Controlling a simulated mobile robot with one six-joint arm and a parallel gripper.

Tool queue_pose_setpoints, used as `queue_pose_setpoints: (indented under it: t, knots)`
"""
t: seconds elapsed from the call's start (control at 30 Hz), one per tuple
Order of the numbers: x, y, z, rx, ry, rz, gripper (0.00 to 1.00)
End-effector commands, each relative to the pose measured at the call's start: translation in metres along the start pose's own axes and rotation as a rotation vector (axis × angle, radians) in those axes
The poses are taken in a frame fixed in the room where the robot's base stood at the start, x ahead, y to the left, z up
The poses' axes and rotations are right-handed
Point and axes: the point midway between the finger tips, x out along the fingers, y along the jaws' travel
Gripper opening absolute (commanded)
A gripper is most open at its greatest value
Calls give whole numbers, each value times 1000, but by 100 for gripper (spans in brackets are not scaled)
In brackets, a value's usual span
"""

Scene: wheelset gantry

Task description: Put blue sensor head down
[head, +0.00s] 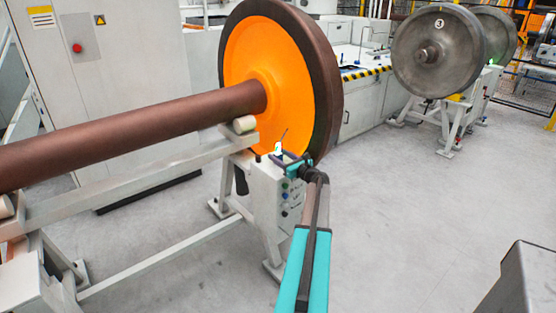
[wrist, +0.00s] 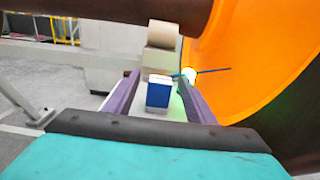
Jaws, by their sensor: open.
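The blue sensor head (wrist: 158,92) is a small blue block with a pale top and a pale lower edge. In the wrist view it stands upright between the two purple fingers of my gripper (wrist: 155,95), with a visible gap on each side. My gripper is open. In the head view my gripper (head: 288,158) is over the top of the grey stand with buttons (head: 277,195), beside the orange wheel (head: 268,80). The sensor head cannot be made out clearly in the head view.
The brown axle (head: 130,130) rests on cream rollers (head: 244,124) of the gantry frame, close to my gripper. A dark thin rod with a white base (wrist: 189,74) stands near the right finger. Grey wheels (head: 438,50) stand at the back right.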

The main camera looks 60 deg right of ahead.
Motion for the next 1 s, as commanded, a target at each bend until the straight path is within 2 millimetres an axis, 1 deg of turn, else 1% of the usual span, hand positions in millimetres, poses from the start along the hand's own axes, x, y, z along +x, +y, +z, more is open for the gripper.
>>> queue_pose_setpoints:
  t: [0.17,0.3,0.5,0.67,1.0]
  knots:
    - [14,-1,1,0,0,1,50]
    - [30,-1,1,1,0,1,50]
    - [48,-2,1,0,0,0,50]
    - [53,-1,0,0,0,0,50]
    - [52,-1,0,0,0,-1,50]
